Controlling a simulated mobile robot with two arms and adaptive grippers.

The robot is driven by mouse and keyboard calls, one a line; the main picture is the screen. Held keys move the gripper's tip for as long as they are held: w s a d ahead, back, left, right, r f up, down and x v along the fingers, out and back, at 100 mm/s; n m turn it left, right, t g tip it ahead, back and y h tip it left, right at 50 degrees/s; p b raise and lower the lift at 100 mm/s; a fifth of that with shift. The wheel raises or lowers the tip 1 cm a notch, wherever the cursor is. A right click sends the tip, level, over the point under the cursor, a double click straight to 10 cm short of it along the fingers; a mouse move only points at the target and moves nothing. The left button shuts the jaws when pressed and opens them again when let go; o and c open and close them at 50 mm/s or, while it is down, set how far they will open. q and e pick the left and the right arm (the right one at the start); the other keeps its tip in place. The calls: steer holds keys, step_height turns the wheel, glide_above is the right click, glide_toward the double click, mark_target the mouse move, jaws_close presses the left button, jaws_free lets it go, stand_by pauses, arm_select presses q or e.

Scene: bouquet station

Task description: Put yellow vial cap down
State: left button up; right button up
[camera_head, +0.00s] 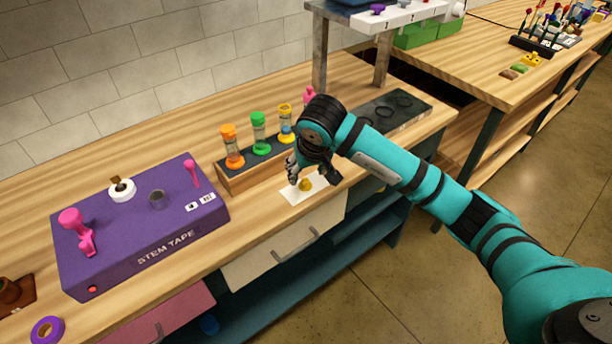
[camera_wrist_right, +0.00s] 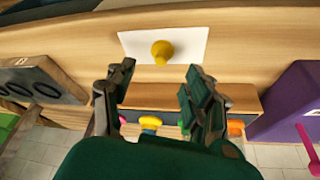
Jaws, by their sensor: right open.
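The yellow vial cap (camera_head: 305,185) rests on a white card (camera_head: 290,196) near the front edge of the workbench. In the right wrist view the cap (camera_wrist_right: 162,51) stands on the card (camera_wrist_right: 196,42), just beyond my fingertips. My right gripper (camera_head: 311,176) is right by the cap in the head view. In the wrist view its two fingers (camera_wrist_right: 157,78) are spread apart with nothing between them. My left gripper is not in view.
A rack (camera_head: 236,180) behind the card holds vials with orange (camera_head: 232,150), green (camera_head: 259,134) and yellow (camera_head: 286,121) parts. A purple stem tape box (camera_head: 135,215) stands left. A dark tray (camera_head: 398,108) lies right. A metal-legged shelf (camera_head: 320,50) rises behind.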

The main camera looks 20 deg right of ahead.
steer(key=b+v, duration=0.1)
steer(key=v, duration=0.7)
steer(key=shift+r, duration=0.2)
steer(key=shift+s, duration=0.15)
